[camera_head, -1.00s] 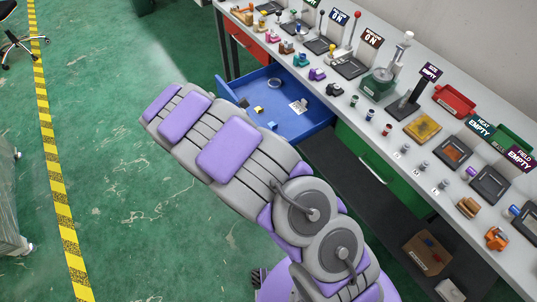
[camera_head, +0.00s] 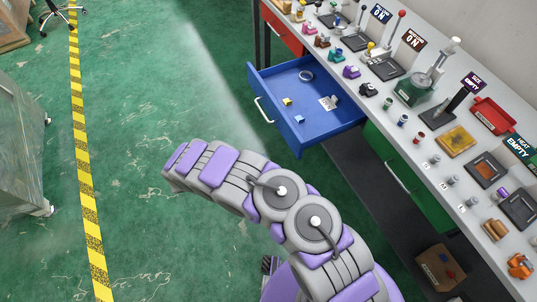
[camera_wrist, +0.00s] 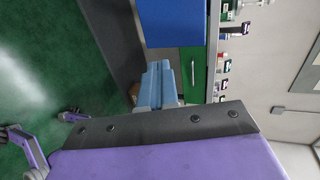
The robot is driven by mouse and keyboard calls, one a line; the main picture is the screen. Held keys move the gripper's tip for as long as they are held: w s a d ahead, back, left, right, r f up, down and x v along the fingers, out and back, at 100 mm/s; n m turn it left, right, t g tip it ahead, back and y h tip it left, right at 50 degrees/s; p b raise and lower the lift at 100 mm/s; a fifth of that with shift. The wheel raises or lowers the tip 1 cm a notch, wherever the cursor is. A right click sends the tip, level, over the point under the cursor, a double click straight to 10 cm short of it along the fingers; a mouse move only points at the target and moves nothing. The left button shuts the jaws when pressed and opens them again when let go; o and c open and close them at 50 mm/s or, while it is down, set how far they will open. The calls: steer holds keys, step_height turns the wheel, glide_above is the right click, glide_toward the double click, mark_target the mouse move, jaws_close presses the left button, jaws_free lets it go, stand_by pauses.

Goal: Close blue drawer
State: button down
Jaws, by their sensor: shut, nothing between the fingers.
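The blue drawer (camera_head: 325,137) stands pulled out from under the workbench in the head view. Its white handle (camera_head: 263,110) faces left toward the open floor. Small items lie inside it, among them a ring, a yellow cube and a white card. In the wrist view the blue drawer (camera_wrist: 175,22) shows as a blue panel at the top. My gripper (camera_wrist: 158,85) is shut and empty, with its pale blue fingers pointing toward that panel; a gap seems to separate them. In the head view my arm lies in front of and below the drawer, and the fingers are not clearly visible.
The grey workbench (camera_head: 395,160) runs along the right, crowded with small parts and signs. A red drawer (camera_head: 283,32) and a green drawer (camera_head: 395,172) flank the blue one. The green floor left of the drawer is clear up to a yellow-black line (camera_head: 82,150).

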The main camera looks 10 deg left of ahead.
steer(key=b, duration=0.3)
glide_toward(295, 148)
steer(key=x, duration=0.4)
steer(key=shift+w+d+f, duration=0.1)
steer(key=shift+d+f, duration=0.2)
steer(key=shift+f, duration=0.15)
steer(key=shift+w+d, duration=0.5)
steer(key=shift+d, duration=0.25)
steer(key=shift+r, duration=0.1)
